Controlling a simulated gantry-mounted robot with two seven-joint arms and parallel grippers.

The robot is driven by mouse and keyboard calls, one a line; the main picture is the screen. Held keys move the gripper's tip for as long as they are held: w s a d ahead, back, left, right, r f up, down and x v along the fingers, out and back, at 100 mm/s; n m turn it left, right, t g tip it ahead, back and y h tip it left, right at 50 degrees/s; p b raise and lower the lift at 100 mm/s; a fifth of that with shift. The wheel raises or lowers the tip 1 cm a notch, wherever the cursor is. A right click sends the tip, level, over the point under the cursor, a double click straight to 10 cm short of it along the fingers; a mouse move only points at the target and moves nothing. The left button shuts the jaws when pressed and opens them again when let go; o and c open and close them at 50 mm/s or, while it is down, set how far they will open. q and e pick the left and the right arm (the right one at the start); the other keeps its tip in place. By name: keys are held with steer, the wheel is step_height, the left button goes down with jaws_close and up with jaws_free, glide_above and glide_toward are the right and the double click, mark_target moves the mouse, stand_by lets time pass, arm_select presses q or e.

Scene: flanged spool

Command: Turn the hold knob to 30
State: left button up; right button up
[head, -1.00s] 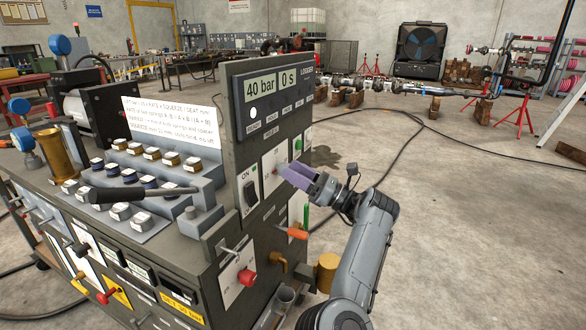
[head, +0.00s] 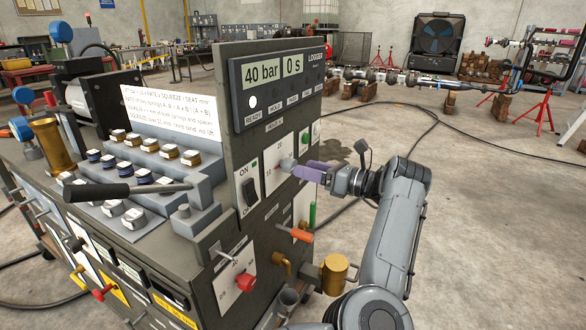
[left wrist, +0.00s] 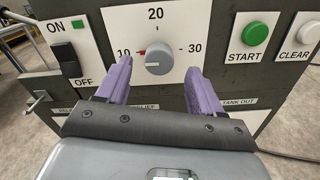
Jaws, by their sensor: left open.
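The grey round hold knob (left wrist: 159,57) sits on a white plate marked 10, 20 and 30, and its red pointer faces the 10. In the head view the knob (head: 288,164) is on the panel's front, just left of my fingertips. My left gripper (head: 304,171) is open and faces the panel. In the left wrist view its purple fingers (left wrist: 159,66) stand on either side of the knob, with a gap on each side. I cannot tell whether the tips reach past its face. My right gripper is not in view.
The ON/OFF switch (left wrist: 67,60) is left of the knob; the green START button (left wrist: 255,33) and white CLEAR button (left wrist: 306,29) are to its right. The logger display (head: 272,70) reads 40 bar and 0 s. An orange-handled lever (head: 293,235) sticks out below.

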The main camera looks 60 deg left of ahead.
mark_target(288, 165)
arm_select(q)
steer(key=shift+b+x, duration=0.6)
steer(key=shift+x, duration=2.05)
steer(key=shift+f, duration=0.1)
steer(key=c, duration=1.1)
